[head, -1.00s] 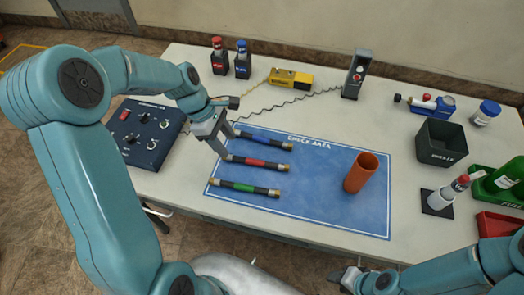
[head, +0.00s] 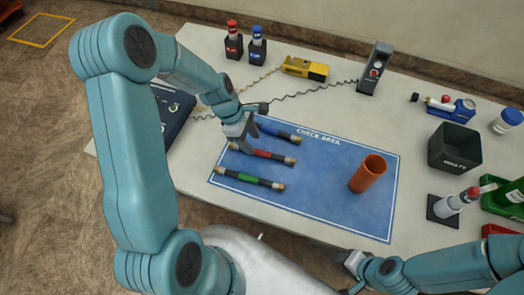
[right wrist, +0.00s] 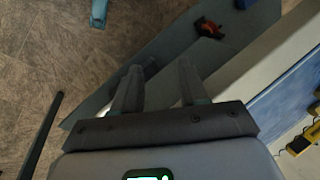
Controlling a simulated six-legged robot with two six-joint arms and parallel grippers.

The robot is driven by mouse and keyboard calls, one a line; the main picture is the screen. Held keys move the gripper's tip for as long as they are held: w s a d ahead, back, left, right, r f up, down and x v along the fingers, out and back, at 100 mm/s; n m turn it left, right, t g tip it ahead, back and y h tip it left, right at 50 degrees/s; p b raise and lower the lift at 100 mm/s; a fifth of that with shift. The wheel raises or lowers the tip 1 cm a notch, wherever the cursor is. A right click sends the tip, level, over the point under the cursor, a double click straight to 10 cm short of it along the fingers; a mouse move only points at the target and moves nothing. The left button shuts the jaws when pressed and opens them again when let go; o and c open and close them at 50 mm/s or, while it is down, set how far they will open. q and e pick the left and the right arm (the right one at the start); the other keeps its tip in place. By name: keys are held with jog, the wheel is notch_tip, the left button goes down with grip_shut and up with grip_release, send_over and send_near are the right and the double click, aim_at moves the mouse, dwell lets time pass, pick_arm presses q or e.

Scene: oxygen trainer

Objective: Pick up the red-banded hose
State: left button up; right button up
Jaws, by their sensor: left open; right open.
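The red-banded hose (head: 272,155) is a short black tube with a red middle band and metal-coloured ends. It lies on the blue check-area mat (head: 320,205) between the blue-banded hose (head: 282,132) and the green-banded hose (head: 250,179). My left gripper (head: 243,147) is open at the left part of the red-banded hose, pointing down and partly hiding it. I cannot tell whether it touches the hose. My right gripper (head: 346,264) is open and empty near the table's front edge; its spread fingers also show in the right wrist view (right wrist: 158,88).
An orange cup (head: 368,174) stands on the mat's right side. A dark box (head: 455,148) and a bottle on a black base (head: 449,206) stand further right. A yellow device (head: 305,68) and two capped bottles are at the back. A dark control panel (head: 175,107) is partly behind my left arm.

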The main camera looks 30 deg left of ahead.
aim_at(261, 152)
pick_arm(q)
jog(key=x, duration=0.2)
jog(key=p+x, duration=0.1)
jog(key=x, duration=0.1)
jog(key=shift+w+d+f, duration=0.15)
jog(key=shift+w+d, duration=0.1)
jog(key=shift+d, duration=0.25)
jog(key=shift+f, duration=0.4)
jog(key=shift+d, duration=0.1)
jog(key=shift+c, duration=0.3)
grip_shut()
jog(key=shift+r, duration=0.1)
notch_tip(261, 152, up, 20)
jog(key=shift+b, duration=0.4)
